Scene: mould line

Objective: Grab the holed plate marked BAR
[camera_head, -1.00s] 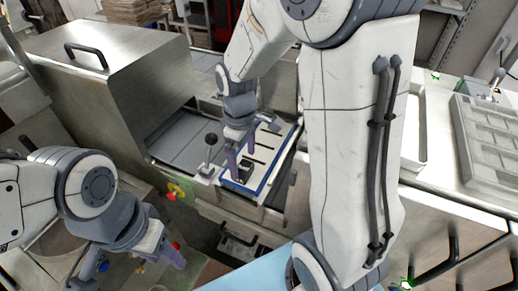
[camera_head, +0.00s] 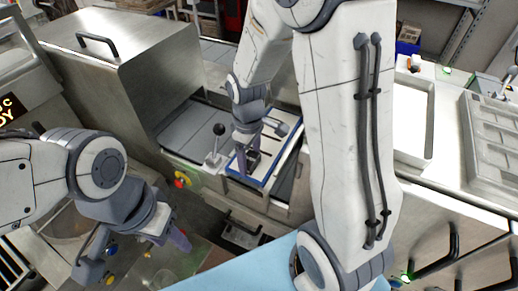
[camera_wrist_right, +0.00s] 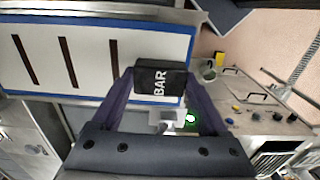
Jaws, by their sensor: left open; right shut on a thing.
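The holed plate (camera_head: 270,164) is white with a blue border and dark slots. It lies in the press opening in the head view. In the right wrist view the plate (camera_wrist_right: 90,48) spreads to the left, and its black block handle (camera_wrist_right: 160,76) reads BAR. My right gripper (camera_head: 246,156) is at the plate's near end. In the wrist view its fingers (camera_wrist_right: 160,88) stand on both sides of the black block, shut on it. The plate still looks flat in its place. My left gripper (camera_head: 137,254) is open and empty at the lower left, apart from the plate.
A steel hood (camera_head: 115,55) stands at the left behind the plate. A black-knobbed lever (camera_head: 218,131) rises close to the plate's left side. A red and yellow button (camera_head: 181,180) sits on the front. A grey tray (camera_head: 495,135) lies on the right counter.

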